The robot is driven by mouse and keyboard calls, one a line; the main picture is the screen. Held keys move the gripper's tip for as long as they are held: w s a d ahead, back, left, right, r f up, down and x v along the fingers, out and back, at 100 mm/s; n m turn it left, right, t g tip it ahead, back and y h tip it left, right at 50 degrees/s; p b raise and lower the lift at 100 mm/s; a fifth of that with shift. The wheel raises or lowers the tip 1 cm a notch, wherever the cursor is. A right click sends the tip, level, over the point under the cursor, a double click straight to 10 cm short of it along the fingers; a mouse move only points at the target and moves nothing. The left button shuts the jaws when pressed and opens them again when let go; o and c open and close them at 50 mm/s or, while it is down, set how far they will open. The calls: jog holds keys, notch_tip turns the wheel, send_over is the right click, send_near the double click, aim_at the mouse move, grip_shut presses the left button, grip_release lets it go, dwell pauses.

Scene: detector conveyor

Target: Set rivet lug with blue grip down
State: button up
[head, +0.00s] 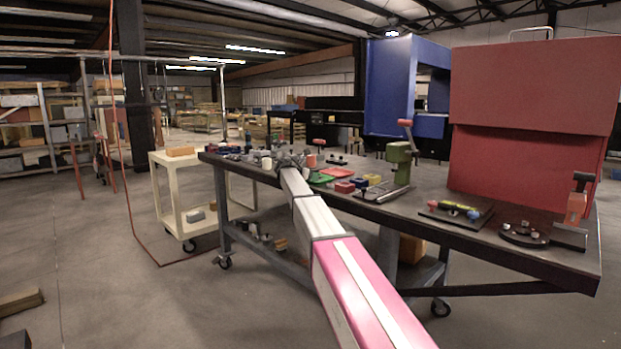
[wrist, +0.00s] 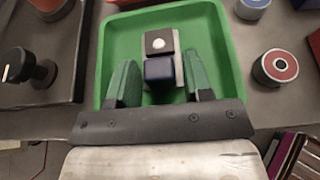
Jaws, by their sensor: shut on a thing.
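The rivet lug with the blue grip (wrist: 160,70) is between my gripper's fingers (wrist: 159,78) in the wrist view. It has a dark block with a pale round rivet, a dark blue block and a light grey base. My gripper is shut on it. The lug shows over the floor of a green tray (wrist: 105,40); I cannot tell whether it touches the tray. In the head view my gripper (head: 290,160) is at the far left part of the workbench, and the lug cannot be made out there. The green tray (head: 320,179) shows just right of it.
On the workbench (head: 480,240) are a red tray (head: 363,171), a green press (head: 400,160) and several small parts. A cream cart (head: 170,185) stands left.

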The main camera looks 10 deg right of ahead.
jog(key=o, duration=1.1)
jog(key=shift+f, duration=0.1)
jog(key=shift+s+a+r, duration=0.1)
jog(key=shift+a+r, duration=0.05)
jog(key=shift+r, duration=0.05)
jog(key=v, duration=1.2)
jog(key=s+d+f+m+g+y, duration=0.1)
jog(key=s+d+f+m+y, duration=0.2)
jog(key=s+f, duration=0.6)
jog(key=s+d+f+m+g, duration=0.25)
jog(key=s+f+m, duration=0.25)
jog(key=s+f, duration=0.45)
jog(key=s+d+f+m+g+y, duration=0.15)
jog(key=s+d+f+m, duration=0.35)
jog(key=f, duration=0.6)
jog(key=s+f+m+g+y, duration=0.1)
jog(key=s+f+m, duration=0.3)
jog(key=s, duration=0.5)
jog(key=s+f+m+g+y, duration=0.1)
jog(key=s+f+m+y, duration=0.2)
jog(key=s, duration=0.6)
jog(key=s+a+f+m+y, duration=0.1)
jog(key=s+f+m+y, duration=0.1)
jog(key=s+f+m, duration=0.3)
jog(key=s+f, duration=0.1)
jog(key=s, duration=0.3)
jog(key=shift+f+g, duration=0.3)
jog(key=shift+g, duration=0.1)
